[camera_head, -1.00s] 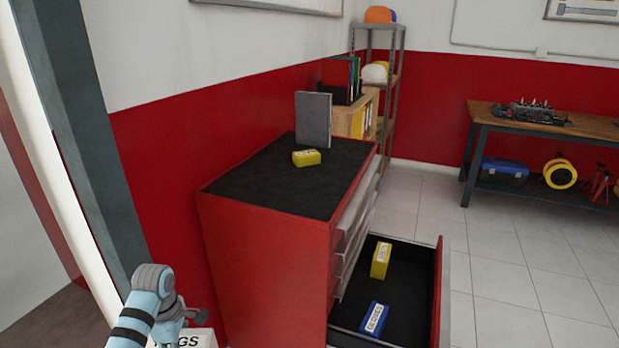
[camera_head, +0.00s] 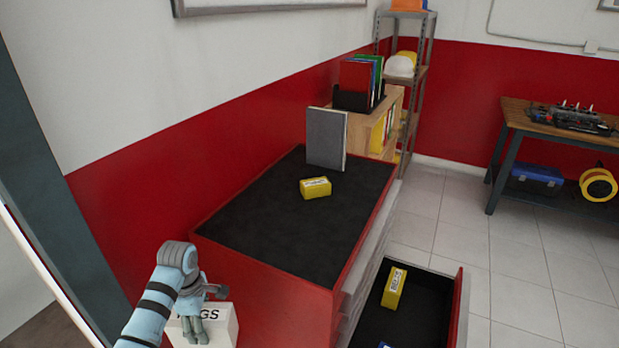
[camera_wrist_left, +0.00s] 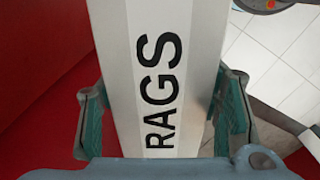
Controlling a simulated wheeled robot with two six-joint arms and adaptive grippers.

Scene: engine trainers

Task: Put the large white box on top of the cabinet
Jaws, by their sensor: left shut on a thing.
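The large white box (camera_head: 221,328), lettered with RAGS, is at the bottom left of the head view. My left gripper (camera_head: 196,326) is shut on it, and the box is beside the near left side of the cabinet, below its top. In the left wrist view the white box (camera_wrist_left: 158,50) lies between the two green-padded fingers of my left gripper (camera_wrist_left: 162,112). The red cabinet (camera_head: 275,300) has a black top. A yellow box (camera_head: 316,188) and a grey upright binder (camera_head: 326,140) stand toward its far end. My right gripper is not in view.
The cabinet's lower drawer (camera_head: 462,300) is pulled out to the right and holds a yellow box (camera_head: 394,288) and a partly cut-off blue box. The near part of the black top is clear. A shelf (camera_head: 384,125), a rack and a workbench (camera_head: 515,118) stand behind.

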